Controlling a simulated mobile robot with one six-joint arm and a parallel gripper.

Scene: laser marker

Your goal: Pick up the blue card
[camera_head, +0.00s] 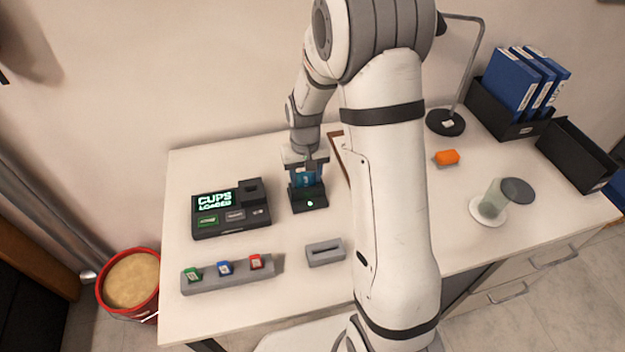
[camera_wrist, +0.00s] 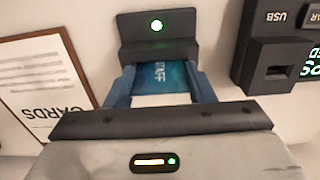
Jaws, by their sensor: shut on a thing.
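The blue card (camera_wrist: 163,77), marked "STAFF", sits between the two blue fingers of my gripper (camera_wrist: 162,88) in the wrist view. My gripper is shut on it. The card's far edge meets the black card reader (camera_wrist: 157,42), which shows a lit green light; I cannot tell how deep the card sits in it. In the head view my gripper (camera_head: 306,170) points down over the reader (camera_head: 308,200), with the blue card (camera_head: 308,179) showing just above it.
A black console (camera_head: 231,222) with a lit "CUPS LOADED" screen stands left of the reader. In front are a grey rack (camera_head: 230,278) with green, blue and red pieces and a grey slotted block (camera_head: 325,252). A framed "CARDS" sheet (camera_wrist: 42,83) lies beside the reader.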

